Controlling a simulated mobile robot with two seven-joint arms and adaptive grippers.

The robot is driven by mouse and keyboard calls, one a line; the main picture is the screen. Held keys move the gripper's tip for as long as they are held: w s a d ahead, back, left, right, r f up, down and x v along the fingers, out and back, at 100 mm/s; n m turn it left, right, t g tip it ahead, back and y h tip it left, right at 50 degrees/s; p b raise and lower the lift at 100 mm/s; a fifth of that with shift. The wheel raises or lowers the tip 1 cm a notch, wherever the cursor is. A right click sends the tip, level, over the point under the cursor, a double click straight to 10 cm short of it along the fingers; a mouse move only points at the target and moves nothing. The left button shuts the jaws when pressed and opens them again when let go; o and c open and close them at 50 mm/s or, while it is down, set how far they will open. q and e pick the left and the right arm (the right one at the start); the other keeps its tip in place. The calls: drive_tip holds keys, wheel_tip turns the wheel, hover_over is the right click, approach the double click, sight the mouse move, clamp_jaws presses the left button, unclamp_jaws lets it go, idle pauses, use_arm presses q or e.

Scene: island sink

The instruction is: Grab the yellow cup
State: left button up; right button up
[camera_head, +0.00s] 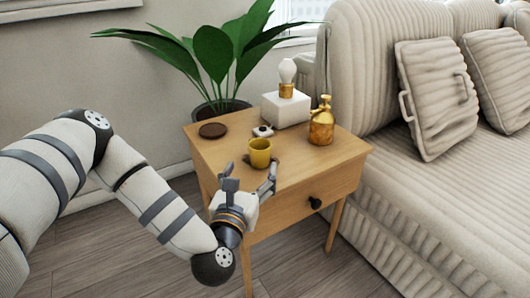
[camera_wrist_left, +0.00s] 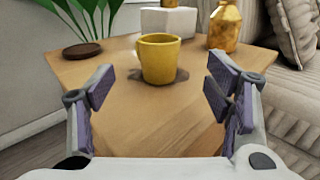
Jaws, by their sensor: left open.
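The yellow cup (camera_head: 259,154) stands upright on the wooden side table (camera_head: 318,163), near its front left part. It also shows in the left wrist view (camera_wrist_left: 159,60), beyond the fingertips and centred between them. My left gripper (camera_head: 251,187) comes in from the left at the table's front edge. In the wrist view its fingers (camera_wrist_left: 161,92) are wide apart with nothing between them, short of the cup. My right gripper is in neither view.
A potted plant (camera_head: 213,52) stands behind the table and a striped sofa (camera_head: 430,205) at right. The tabletop before the cup is clear.

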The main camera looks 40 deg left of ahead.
sight(258, 151)
use_arm(q)
drive_tip(key=b+x, duration=0.1)
drive_tip(key=x, duration=0.9)
drive_tip(key=shift+w+a+r, duration=0.1)
drive_tip(key=shift+w+r, duration=0.05)
drive_tip(key=c, duration=1.3)
